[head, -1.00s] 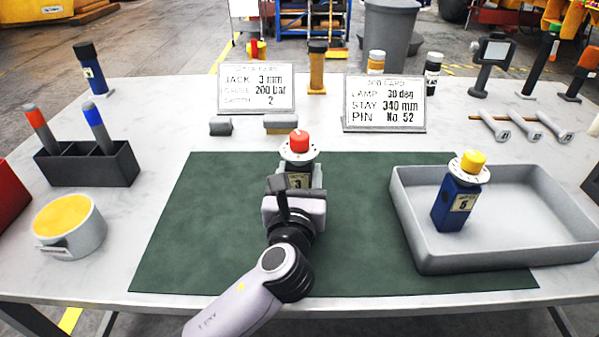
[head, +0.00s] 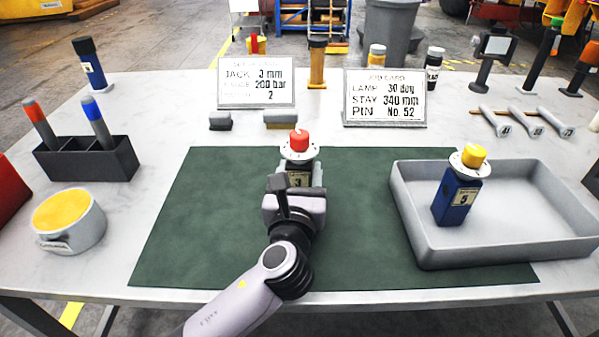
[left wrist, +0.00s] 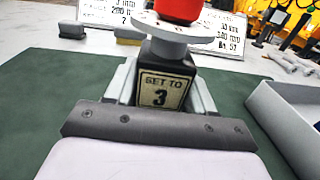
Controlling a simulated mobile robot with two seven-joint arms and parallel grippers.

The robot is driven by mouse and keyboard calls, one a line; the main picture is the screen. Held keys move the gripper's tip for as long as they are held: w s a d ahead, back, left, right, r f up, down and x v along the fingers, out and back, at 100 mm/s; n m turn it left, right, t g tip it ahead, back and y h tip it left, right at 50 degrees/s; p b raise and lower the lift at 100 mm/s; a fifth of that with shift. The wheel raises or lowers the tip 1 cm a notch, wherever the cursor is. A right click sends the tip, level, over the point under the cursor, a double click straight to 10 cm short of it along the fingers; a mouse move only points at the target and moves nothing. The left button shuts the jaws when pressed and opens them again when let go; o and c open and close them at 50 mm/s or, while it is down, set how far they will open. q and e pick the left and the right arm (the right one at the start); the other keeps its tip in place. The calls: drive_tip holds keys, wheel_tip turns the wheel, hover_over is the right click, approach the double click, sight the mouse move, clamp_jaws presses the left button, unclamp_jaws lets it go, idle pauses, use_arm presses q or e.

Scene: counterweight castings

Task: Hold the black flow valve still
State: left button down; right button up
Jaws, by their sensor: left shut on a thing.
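The black flow valve (head: 299,165) stands upright on the green mat (head: 200,220), with a white dial disc and a red knob (head: 299,141) on top. In the left wrist view the valve body (left wrist: 163,66) carries a label that reads "SET TO 3", and the knob's top is cut off. My left gripper (head: 297,185) is shut on the valve body, with a finger on each side of it in the left wrist view (left wrist: 163,88). Much of the lower body is hidden behind the gripper in the head view. My right gripper is out of view.
A grey tray (head: 415,235) at the right holds a blue valve (head: 456,200) with a yellow knob. Two sign cards (head: 257,82) (head: 385,98) stand behind the mat. A dark pen holder (head: 88,160) and a yellow-topped round tin (head: 70,222) are at the left. The mat's left part is bare.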

use_arm(q)
drive_tip(key=shift+f+p, duration=0.3)
drive_tip(key=shift+p, duration=0.35)
idle(2.8)
drive_tip(key=c, duration=1.3)
unclamp_jaws()
drive_tip(key=shift+s+f, duration=0.1)
drive_tip(key=shift+f, duration=0.05)
clamp_jaws()
